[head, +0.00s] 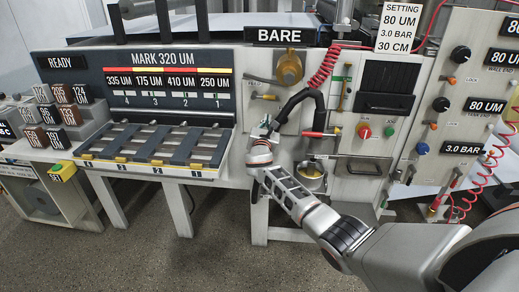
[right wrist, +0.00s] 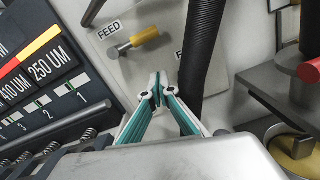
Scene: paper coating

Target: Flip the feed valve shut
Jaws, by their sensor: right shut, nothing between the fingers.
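The feed valve has a yellow lever (head: 265,97) on the light machine panel, left of the black hose. It lies roughly level in the head view. In the right wrist view the yellow lever (right wrist: 147,36) points up and right from a metal pivot, beside a "FEED" label (right wrist: 108,30). My right gripper (head: 270,126) is just below the lever, apart from it. In the right wrist view its teal-lined fingers (right wrist: 158,80) meet at the tips with nothing between them, below the lever. My left gripper is not in view.
A thick black hose (right wrist: 202,45) runs close to the right of my right fingers. A red-handled lever (head: 314,134) and a cup (head: 310,180) are to the right. The slotted rack (head: 150,148) and thickness display (head: 160,78) are to the left.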

